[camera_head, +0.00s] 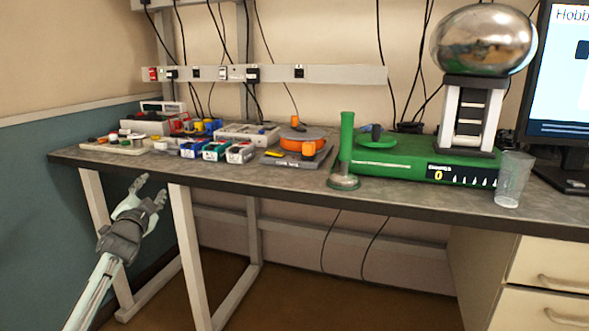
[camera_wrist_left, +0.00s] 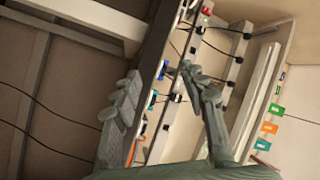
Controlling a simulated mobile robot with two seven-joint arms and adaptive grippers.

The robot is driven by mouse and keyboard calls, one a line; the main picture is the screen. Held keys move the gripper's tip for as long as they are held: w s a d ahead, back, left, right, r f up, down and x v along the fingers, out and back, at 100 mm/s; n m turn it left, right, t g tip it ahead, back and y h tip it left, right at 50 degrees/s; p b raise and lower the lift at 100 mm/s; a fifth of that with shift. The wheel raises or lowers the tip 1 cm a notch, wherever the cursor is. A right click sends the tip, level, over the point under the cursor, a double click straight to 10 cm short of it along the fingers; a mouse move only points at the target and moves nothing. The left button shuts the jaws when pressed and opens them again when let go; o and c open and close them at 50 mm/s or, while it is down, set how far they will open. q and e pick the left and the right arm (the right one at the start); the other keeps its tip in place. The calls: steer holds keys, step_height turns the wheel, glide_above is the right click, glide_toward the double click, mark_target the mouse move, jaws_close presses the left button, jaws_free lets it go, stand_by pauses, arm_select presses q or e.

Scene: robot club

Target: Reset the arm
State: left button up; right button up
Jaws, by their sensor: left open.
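My left gripper (camera_head: 148,187) is at the lower left in the head view. It is in front of the table's left part and below the tabletop's edge. Its pale fingers are spread, point up and hold nothing. In the left wrist view the two fingers (camera_wrist_left: 158,80) stand well apart with nothing between them. Past them the tilted view shows the table, wall and cables. My right gripper is in neither view.
The grey table (camera_head: 290,185) spans the head view. It holds small electronics boxes (camera_head: 215,150), an orange-topped device (camera_head: 300,140), a green device (camera_head: 400,165), a metal sphere (camera_head: 484,40), a clear cup (camera_head: 513,180) and a monitor (camera_head: 560,80). White table legs (camera_head: 190,250) stand near the gripper.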

arm_select(q)
steer(key=s+a+f+n+g+y, duration=0.1)
steer(key=s+a+f+n+g, duration=0.1)
steer(key=f+n+g, duration=0.35)
steer(key=s+a+f+n+g, duration=0.1)
steer(key=s+f+n+g, duration=0.15)
steer(key=f, duration=0.55)
steer(key=s+d+f+g+h, duration=0.1)
steer(key=s+d+f, duration=0.1)
steer(key=s+f, duration=0.55)
steer(key=s+d+f+g, duration=0.15)
steer(key=s+f, duration=0.25)
steer(key=f, duration=0.7)
steer(key=s+d+f+g, duration=0.2)
steer(key=s+f, duration=0.6)
steer(key=s, duration=0.4)
steer(key=s+d+f+g+h, duration=0.1)
steer(key=s+d+f, duration=0.3)
steer(key=s, duration=0.9)
steer(key=s+d+f+m+g, duration=0.1)
steer(key=s+d+f+g, duration=0.2)
steer(key=s+f, duration=0.8)
steer(key=shift+s+f+h, duration=0.35)
steer(key=shift+s+h, duration=0.05)
steer(key=shift+s, duration=0.6)
